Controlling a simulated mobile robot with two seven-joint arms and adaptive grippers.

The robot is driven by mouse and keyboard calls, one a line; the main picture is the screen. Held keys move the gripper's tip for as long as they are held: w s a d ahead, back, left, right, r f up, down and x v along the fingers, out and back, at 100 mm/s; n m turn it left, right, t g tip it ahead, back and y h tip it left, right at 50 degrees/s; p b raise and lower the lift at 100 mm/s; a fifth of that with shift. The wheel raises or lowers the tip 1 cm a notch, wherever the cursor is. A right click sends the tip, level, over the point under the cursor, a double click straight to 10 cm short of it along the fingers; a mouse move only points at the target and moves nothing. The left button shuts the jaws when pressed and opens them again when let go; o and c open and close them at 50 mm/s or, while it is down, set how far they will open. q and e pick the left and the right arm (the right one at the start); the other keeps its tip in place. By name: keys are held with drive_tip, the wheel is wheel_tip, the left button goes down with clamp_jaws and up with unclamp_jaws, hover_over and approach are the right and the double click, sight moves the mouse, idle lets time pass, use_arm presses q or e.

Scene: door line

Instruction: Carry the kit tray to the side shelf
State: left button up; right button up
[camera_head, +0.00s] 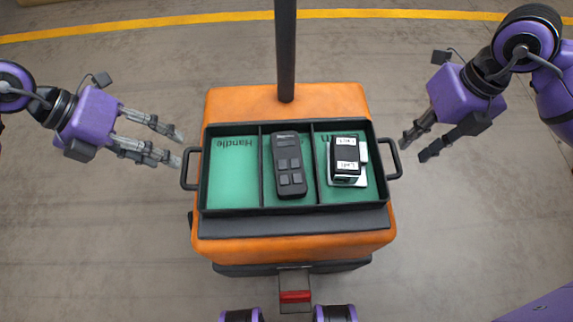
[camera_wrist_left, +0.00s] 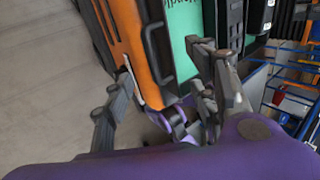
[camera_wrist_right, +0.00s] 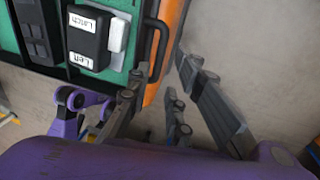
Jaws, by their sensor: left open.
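The kit tray (camera_head: 230,182) is black with a green lining and three compartments, and rests on top of an orange cart (camera_head: 290,103). Its left compartment, marked "Handle", is empty. A dark keypad unit (camera_head: 289,166) lies in the middle one. A black latch block (camera_head: 346,157) with white labels and a white part lies in the right one. My left gripper (camera_head: 179,147) is open and empty beside the tray's left handle (camera_head: 188,169), which also shows in the left wrist view (camera_wrist_left: 151,55). My right gripper (camera_head: 414,151) is open and empty beside the right handle (camera_head: 394,158).
A black pole (camera_head: 285,50) rises from the cart behind the tray. The grey floor around the cart is clear, with a yellow line (camera_head: 180,21) beyond. Blue racking (camera_wrist_left: 290,75) shows at the right of the left wrist view. No side shelf can be identified for certain.

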sight(397, 156)
use_arm(q)
drive_tip(key=shift+x, duration=3.9)
use_arm(e)
drive_tip(key=shift+a+f, duration=0.25)
drive_tip(key=shift+f, duration=1.05)
drive_tip(key=shift+a+f, duration=0.3)
drive_tip(key=shift+f, duration=0.95)
drive_tip(key=shift+a+f, duration=0.25)
drive_tip(key=shift+f, duration=1.05)
use_arm(q)
drive_tip(key=c, duration=0.5)
use_arm(e)
clamp_jaws()
use_arm(q)
drive_tip(key=shift+a, duration=0.1)
clamp_jaws()
use_arm(e)
drive_tip(key=shift+r, duration=0.1)
